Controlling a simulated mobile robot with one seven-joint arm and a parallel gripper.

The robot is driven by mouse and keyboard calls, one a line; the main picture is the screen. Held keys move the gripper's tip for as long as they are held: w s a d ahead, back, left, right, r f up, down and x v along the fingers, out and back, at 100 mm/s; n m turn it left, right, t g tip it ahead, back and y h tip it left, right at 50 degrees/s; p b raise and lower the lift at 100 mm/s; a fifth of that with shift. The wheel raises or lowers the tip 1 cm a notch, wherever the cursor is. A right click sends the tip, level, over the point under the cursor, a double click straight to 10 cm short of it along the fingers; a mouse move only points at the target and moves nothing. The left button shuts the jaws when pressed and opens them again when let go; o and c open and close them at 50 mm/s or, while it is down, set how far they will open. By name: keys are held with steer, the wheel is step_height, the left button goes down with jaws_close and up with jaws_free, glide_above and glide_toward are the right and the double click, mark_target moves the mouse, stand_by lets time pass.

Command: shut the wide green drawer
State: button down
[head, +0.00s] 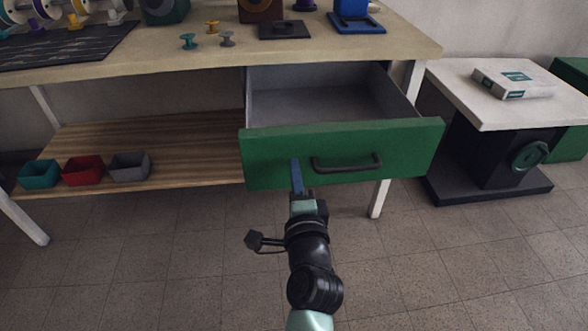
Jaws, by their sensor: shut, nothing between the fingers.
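The wide green drawer (400,145) hangs under the right part of the workbench and is pulled out. Its grey inside looks empty where it shows. A dark bar handle (347,165) is on its green front. My gripper (295,165) is shut and empty, with its blue fingers pointing at the front, just left of the handle. I cannot tell whether the fingertips touch the front.
The workbench (150,60) carries spools and small parts. A lower wooden shelf (190,140) holds teal, red and grey bins at the left. A white-topped side table (450,85) with a box stands at the right. The tiled floor in front is clear.

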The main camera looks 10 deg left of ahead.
steer(key=shift+x, duration=0.95)
